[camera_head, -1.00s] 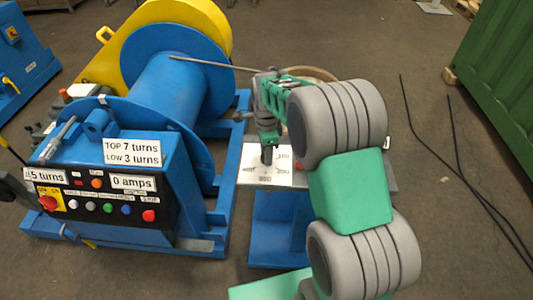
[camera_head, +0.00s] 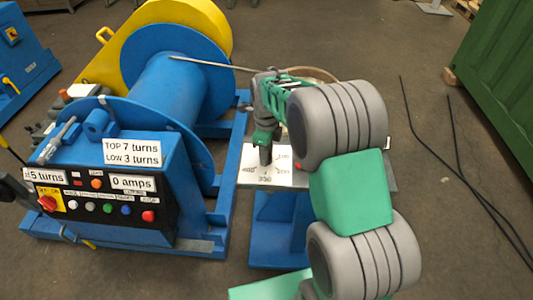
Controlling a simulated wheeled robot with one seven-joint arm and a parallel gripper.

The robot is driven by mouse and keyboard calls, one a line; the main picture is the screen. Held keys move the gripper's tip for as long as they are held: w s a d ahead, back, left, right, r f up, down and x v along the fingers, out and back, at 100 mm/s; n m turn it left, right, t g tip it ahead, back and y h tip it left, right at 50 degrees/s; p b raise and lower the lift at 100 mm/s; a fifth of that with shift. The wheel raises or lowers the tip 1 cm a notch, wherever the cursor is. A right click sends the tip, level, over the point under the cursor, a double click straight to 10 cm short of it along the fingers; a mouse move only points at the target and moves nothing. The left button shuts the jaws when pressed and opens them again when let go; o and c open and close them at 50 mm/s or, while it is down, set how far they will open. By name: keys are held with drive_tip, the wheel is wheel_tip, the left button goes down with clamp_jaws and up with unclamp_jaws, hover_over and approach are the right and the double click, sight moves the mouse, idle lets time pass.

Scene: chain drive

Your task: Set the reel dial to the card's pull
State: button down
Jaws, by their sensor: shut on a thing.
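The reel dial's white plate (camera_head: 252,180) lies flat on a small blue stand and carries small numbers around it, too small to read surely. My gripper (camera_head: 265,157) points down over the middle of the plate and is shut on the dial's knob. The jaws hide the knob, so I cannot tell its pointer's setting. A white card (camera_head: 132,152) on the blue winch panel reads TOP 7 turns, LOW 3 turns. No card with a pull value is readable.
The blue winch (camera_head: 170,95) stands left, its panel (camera_head: 110,205) showing 5 turns, 0 amps and several coloured buttons. A rope (camera_head: 215,65) runs from its drum toward a round reel (camera_head: 315,74) behind my arm. A green container (camera_head: 500,110) stands right, with floor between.

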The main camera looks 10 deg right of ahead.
drive_tip(key=c, duration=0.9)
unclamp_jaws()
drive_tip(key=shift+c, duration=0.2)
wheel_tip(320, 180, up, 8)
drive_tip(key=shift+a+f+b, duration=0.1)
drive_tip(key=shift+b, duration=0.2)
drive_tip(key=s+r+n+t, duration=0.3)
drive_tip(key=s+n, duration=1.7)
drive_tip(key=n, duration=0.4)
drive_tip(key=shift+s+n, duration=0.15)
drive_tip(key=shift+n, duration=0.25)
